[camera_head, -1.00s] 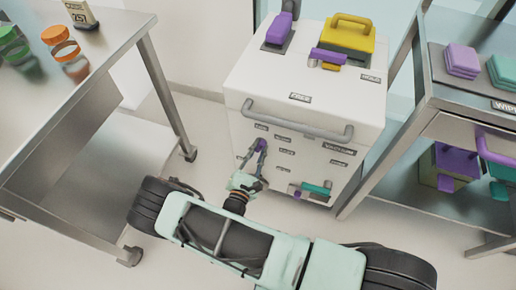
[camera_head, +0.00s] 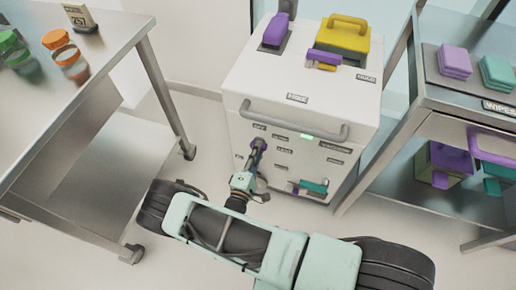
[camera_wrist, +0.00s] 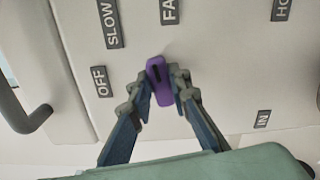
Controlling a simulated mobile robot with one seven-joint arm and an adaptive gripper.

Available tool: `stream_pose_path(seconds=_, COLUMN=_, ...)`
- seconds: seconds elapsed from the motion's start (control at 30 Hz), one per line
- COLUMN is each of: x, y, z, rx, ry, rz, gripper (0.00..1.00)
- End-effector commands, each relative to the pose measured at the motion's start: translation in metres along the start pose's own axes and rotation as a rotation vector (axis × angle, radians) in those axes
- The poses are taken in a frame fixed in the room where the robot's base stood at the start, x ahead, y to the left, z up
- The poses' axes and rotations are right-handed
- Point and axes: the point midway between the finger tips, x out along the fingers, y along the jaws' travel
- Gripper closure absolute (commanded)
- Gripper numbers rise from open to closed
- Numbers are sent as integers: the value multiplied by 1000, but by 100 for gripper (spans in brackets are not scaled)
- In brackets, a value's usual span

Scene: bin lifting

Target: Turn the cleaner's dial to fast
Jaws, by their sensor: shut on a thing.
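The cleaner (camera_head: 255,82) is a white cabinet with a grey front handle. Its purple dial (camera_wrist: 159,93) has a dark slot and sits on the front panel. In the wrist view the slot points up and slightly left, between the SLOW label (camera_wrist: 110,23) and the partly cut-off FAST label (camera_wrist: 170,11), nearer FAST. The OFF label (camera_wrist: 102,81) lies left of the dial. My gripper (camera_wrist: 163,84) is shut on the dial, one finger on each side. In the head view my gripper (camera_head: 257,150) reaches the panel and mostly hides the dial. A green light (camera_head: 307,136) glows below the handle.
A steel table (camera_head: 100,85) with orange- and green-lidded jars stands left. A steel shelf (camera_head: 425,95) with folded cloths and bins stands close on the right. Purple and teal parts (camera_head: 313,187) sit low on the cleaner's front. Yellow and purple items sit on its top.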

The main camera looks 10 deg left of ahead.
Motion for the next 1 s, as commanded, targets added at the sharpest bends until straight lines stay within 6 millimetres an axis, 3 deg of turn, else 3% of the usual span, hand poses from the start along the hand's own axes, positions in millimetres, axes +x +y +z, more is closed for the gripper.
stream_pose_path(seconds=0.5, x=-1, y=-3, z=-1, rx=321, ry=1, rz=-1, gripper=100)
stream_pose_path(seconds=1.0, x=-1, y=-4, z=-2, rx=375, ry=1, rz=-1, gripper=100)
